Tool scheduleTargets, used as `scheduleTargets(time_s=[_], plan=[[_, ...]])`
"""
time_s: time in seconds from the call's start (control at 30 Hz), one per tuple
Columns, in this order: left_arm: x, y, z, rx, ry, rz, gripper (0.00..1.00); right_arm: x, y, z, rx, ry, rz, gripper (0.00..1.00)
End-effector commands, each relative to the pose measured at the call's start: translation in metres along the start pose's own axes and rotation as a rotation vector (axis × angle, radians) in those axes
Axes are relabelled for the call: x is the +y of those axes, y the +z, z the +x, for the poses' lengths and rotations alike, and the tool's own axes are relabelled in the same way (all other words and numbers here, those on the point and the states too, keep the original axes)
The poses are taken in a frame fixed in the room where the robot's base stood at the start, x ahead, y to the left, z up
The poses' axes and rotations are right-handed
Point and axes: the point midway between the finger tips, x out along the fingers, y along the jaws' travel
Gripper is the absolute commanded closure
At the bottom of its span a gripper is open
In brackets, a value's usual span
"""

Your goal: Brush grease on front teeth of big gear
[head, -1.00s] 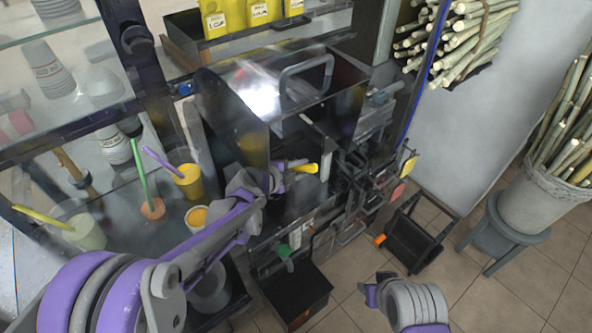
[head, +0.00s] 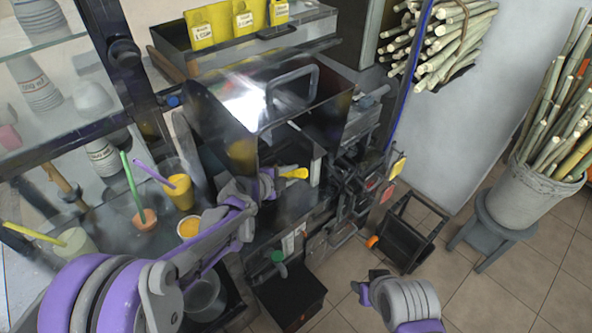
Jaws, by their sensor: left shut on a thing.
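My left gripper (head: 268,183) reaches in front of the press (head: 240,105), at its open front below the shiny hood. It is shut on a thin tool with a yellow end (head: 294,173), which looks like the brush and points right into the machine. The brush's bristles are not clear. The big gear cannot be made out among the dark parts right of the gripper. A small cup with orange-yellow content (head: 190,228), perhaps the grease, stands left of the gripper on the counter. My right gripper (head: 359,291) hangs low over the floor, apart from everything; its fingers are unclear.
A yellow cup (head: 180,193), an orange cup (head: 144,219) and a pale cup (head: 75,243) with sticks stand on the counter. A dark bin (head: 290,301) sits below the press. A bucket of cane (head: 543,190) stands on a stool at right.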

Motion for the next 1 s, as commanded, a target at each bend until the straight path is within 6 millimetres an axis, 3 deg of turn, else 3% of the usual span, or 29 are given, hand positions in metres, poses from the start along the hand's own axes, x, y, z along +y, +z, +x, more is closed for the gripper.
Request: scheduleTargets(time_s=[0.6, 1.0], plan=[[0.011, 0.012, -0.031, -0.003, -0.002, 0.0, 1.0, 0.0, -0.006, -0.005, 0.005, 0.0, 0.0, 0.54], [0.005, 0.005, -0.024, 0.0, -0.001, 0.001, 1.0, 0.0, -0.012, -0.01, 0.011, 0.0, 0.0, 0.54]])
